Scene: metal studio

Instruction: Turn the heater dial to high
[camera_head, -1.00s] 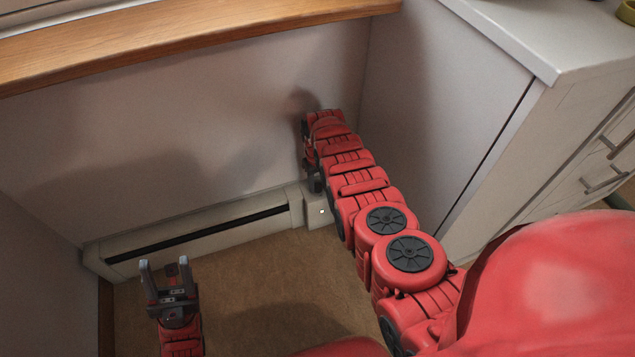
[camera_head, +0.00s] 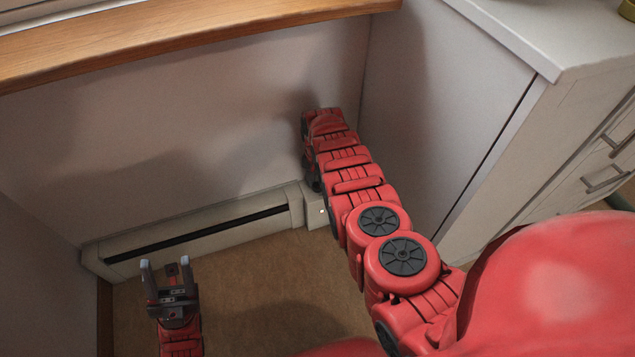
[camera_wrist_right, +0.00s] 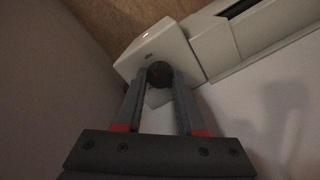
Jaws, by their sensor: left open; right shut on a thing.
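The baseboard heater (camera_head: 200,232) runs low along the back wall. Its pale control box (camera_head: 317,205) with a small light is at its right end, partly hidden by my right arm. In the right wrist view the control box (camera_wrist_right: 155,45) carries a dark round dial (camera_wrist_right: 159,74). My right gripper (camera_wrist_right: 160,82) is shut on the dial, one finger on each side. The dial's setting marks are too small to read. In the head view my right gripper's tips are hidden behind its arm. My left gripper (camera_head: 165,268) is open and empty above the floor at lower left.
A wooden sill (camera_head: 180,40) crosses the wall above. A white cabinet (camera_head: 440,110) stands close on the right of my right arm, with drawer handles (camera_head: 606,181) on its front. The brown floor (camera_head: 250,285) is clear between my arms.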

